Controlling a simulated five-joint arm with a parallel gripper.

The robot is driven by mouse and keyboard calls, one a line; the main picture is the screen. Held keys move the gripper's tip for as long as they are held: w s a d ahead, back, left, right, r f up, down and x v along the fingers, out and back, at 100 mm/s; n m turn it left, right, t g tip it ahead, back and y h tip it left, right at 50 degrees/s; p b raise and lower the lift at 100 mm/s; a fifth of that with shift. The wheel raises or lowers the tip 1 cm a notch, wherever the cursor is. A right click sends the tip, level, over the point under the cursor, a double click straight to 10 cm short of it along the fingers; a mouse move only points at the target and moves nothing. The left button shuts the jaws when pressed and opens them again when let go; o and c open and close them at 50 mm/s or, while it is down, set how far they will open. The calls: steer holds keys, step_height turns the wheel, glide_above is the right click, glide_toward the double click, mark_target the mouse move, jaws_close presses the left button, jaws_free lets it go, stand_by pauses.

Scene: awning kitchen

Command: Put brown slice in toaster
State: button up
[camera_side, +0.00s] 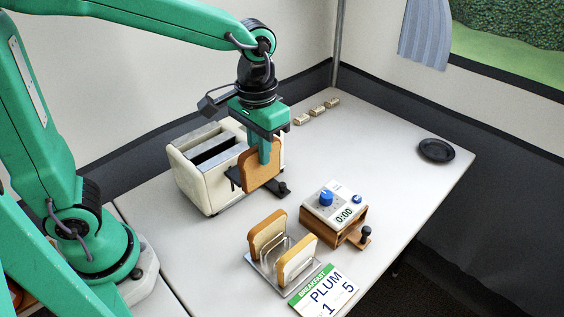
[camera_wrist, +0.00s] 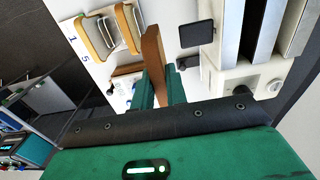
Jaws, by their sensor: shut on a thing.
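My gripper (camera_side: 264,155) is shut on a brown bread slice (camera_side: 257,172) and holds it upright by its upper part. In the wrist view the slice (camera_wrist: 153,50) shows edge-on between my fingers (camera_wrist: 158,88). The cream toaster (camera_side: 190,175) stands behind and to the left of the slice in the side view. Its dark slots are open at the top and look empty. The slice hangs in front of the toaster's right end, near its lever side, outside the slots. In the wrist view the toaster (camera_wrist: 232,85) is at the right.
A wire rack (camera_side: 262,268) holds a brown-looking slice (camera_side: 267,236) and a paler slice (camera_side: 297,258). A timer (camera_side: 335,200) reading 0:00 sits on a wooden block. A card (camera_side: 325,291) reads PLUM 1 5. A black dish (camera_side: 436,150) lies at the right; table around it is clear.

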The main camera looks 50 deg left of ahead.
steer(key=a+r, duration=0.2)
steer(key=a, duration=0.5)
steer(key=s+a+r, duration=0.1)
steer(key=a+r, duration=0.2)
steer(key=a, duration=0.4)
steer(key=shift+a+f, duration=0.1)
steer(key=shift+f, duration=0.05)
steer(key=shift+f, duration=4.15)
steer(key=o, duration=1.1)
steer(key=shift+r, duration=0.15)
steer(key=shift+r, duration=3.4)
